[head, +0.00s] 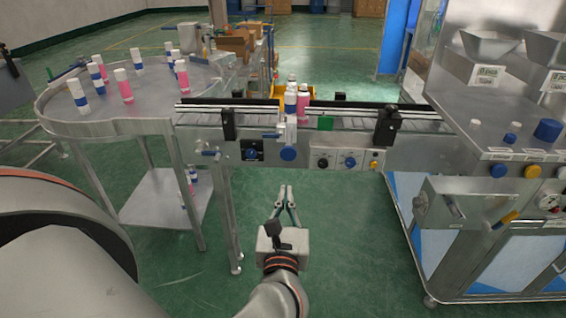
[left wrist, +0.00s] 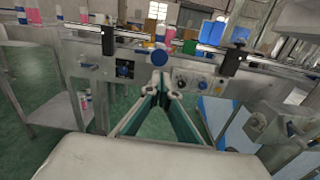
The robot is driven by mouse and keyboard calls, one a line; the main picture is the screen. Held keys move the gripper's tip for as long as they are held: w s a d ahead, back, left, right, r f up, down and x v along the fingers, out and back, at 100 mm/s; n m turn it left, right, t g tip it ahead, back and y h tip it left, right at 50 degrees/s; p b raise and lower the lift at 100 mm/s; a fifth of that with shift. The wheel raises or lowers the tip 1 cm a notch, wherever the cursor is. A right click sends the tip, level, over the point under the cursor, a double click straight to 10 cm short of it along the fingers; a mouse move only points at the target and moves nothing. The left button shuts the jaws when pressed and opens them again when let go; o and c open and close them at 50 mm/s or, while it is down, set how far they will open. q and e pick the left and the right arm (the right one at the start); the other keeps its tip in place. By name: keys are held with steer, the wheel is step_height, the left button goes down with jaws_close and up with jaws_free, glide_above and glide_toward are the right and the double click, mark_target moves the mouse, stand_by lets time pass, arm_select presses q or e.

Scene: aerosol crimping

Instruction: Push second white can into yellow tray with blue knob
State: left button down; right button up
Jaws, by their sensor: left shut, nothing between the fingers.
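The yellow tray (head: 281,88) is behind the conveyor, mostly hidden by the cans. The blue knob (head: 288,154) is on the conveyor's front, below the cans; it also shows in the left wrist view (left wrist: 159,57). My left gripper (head: 287,188) is shut and empty, below the knob and apart from it in the head view. My right gripper is out of view.
A round steel table (head: 140,107) at left holds several white-and-blue and pink cans. A blue handle (head: 270,135) sits left of the knob, and a green part (head: 325,123) right of it. A machine cabinet (head: 490,215) stands at right. Open green floor lies before the conveyor.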

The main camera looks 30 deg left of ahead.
arm_select(q)
steer(key=shift+f+n, duration=0.15)
steer(key=shift+n, duration=0.15)
steer(key=p, duration=0.2)
glide_toward(290, 135)
steer(key=shift+s+d+f, duration=0.2)
steer(key=shift+s+d, duration=0.1)
steer(key=shift+s, duration=0.2)
steer(key=shift+s+d+f, duration=0.2)
steer(key=shift+s+d, duration=0.05)
steer(key=shift+s, duration=0.2)
steer(key=b+x, duration=0.1)
steer(key=x, duration=1.1)
steer(key=shift+w+a+f+b, duration=0.1)
steer(key=shift+b, duration=0.2)
